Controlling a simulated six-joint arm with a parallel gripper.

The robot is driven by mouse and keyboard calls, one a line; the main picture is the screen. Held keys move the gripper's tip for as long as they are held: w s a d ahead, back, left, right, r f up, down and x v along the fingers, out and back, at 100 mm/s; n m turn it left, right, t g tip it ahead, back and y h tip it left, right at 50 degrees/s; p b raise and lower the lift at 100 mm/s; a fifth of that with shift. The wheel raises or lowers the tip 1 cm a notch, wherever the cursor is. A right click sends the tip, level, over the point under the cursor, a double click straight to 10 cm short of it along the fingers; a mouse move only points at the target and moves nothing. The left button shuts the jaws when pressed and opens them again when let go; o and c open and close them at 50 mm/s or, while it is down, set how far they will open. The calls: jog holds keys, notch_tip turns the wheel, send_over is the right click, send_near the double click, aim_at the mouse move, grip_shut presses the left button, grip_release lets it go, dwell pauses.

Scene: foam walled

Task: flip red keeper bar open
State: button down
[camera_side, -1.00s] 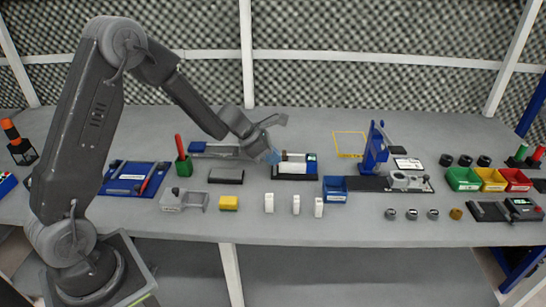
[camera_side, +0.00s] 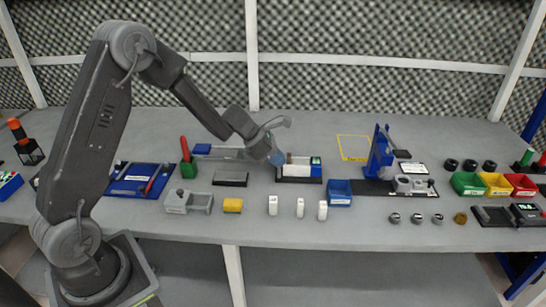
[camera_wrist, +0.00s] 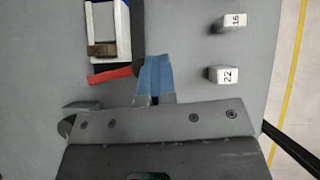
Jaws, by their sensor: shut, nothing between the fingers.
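The red keeper bar (camera_wrist: 112,75) lies slightly slanted along one end of a dark fixture (camera_wrist: 138,35) in the wrist view. The fixture holds a white frame-like part and a brown block (camera_wrist: 102,50). My gripper (camera_wrist: 156,75) has blue fingertips, shut together with nothing between them. The fingertips are beside the bar's right end; I cannot tell whether they touch it. In the side view my gripper (camera_side: 276,158) is low at the left end of the fixture (camera_side: 299,181). The bar cannot be made out there.
White numbered blocks (camera_wrist: 222,74) stand to the right in the wrist view. In the side view a blue bin (camera_side: 339,193) is right of the fixture, and a dark block (camera_side: 231,179) is to its left. Bare bench lies behind the fixture.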

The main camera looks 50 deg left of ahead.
jog(key=s+r, duration=0.8)
jog(key=s, duration=0.2)
jog(key=shift+a+r, duration=0.3)
jog(key=shift+a, duration=0.1)
jog(key=shift+s, duration=0.1)
jog(key=w+a+m, duration=0.2)
jog(key=a, duration=0.8)
jog(key=shift+a+g+h, duration=0.3)
jog(key=shift+g+h, duration=0.1)
